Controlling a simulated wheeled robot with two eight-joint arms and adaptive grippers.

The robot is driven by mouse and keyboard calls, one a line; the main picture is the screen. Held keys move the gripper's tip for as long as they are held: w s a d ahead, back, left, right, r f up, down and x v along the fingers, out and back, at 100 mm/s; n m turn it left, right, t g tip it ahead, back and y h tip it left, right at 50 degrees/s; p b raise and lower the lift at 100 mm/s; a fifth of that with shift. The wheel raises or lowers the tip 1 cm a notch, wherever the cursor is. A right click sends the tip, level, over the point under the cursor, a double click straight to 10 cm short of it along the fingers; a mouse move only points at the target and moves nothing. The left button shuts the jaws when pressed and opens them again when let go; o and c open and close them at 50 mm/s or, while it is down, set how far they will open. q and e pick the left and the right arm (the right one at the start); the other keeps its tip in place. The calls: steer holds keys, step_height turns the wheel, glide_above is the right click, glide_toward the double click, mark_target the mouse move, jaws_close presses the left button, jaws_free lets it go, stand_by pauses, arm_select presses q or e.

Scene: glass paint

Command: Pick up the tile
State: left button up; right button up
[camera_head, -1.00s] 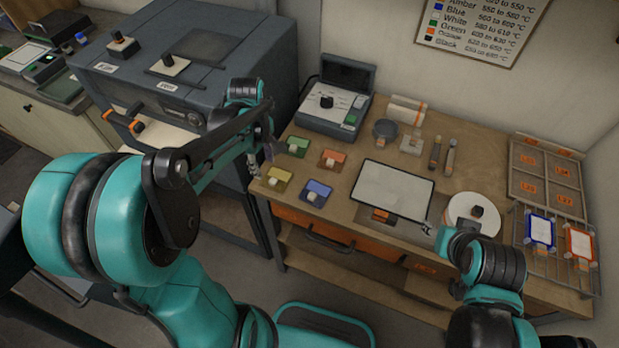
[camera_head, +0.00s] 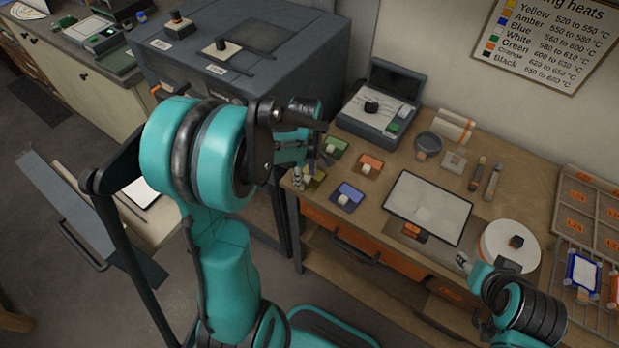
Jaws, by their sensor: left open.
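Several tile-like pieces show, and I cannot tell which one the task means. A blue-framed white tile (camera_head: 582,270) and a red-framed one (camera_head: 613,291), cut by the picture's edge, stand on the wire rack at the right. A pale flat piece (camera_head: 141,193) lies at the lower left, partly behind my arm.
The bench (camera_head: 400,168) holds green (camera_head: 335,147), orange (camera_head: 370,164) and blue (camera_head: 347,196) dishes, a black-framed white panel (camera_head: 430,206) and a white disc (camera_head: 503,246). A grey control box (camera_head: 380,112) stands behind. A large grey cabinet (camera_head: 240,60) stands left of the bench.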

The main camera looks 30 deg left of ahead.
mark_target(306, 178)
arm_select(q)
jaws_close()
steer(key=shift+r, duration=0.15)
step_height(306, 178, up, 4)
steer(key=shift+r+p, duration=0.25)
steer(key=shift+p, duration=0.75)
steer(key=d+r+p, duration=0.5)
steer(key=d+r, duration=0.4)
steer(key=d, duration=0.2)
steer(key=shift+s+d+r, duration=0.15)
steer(key=shift+s+d, duration=0.2)
steer(key=shift+s, duration=0.05)
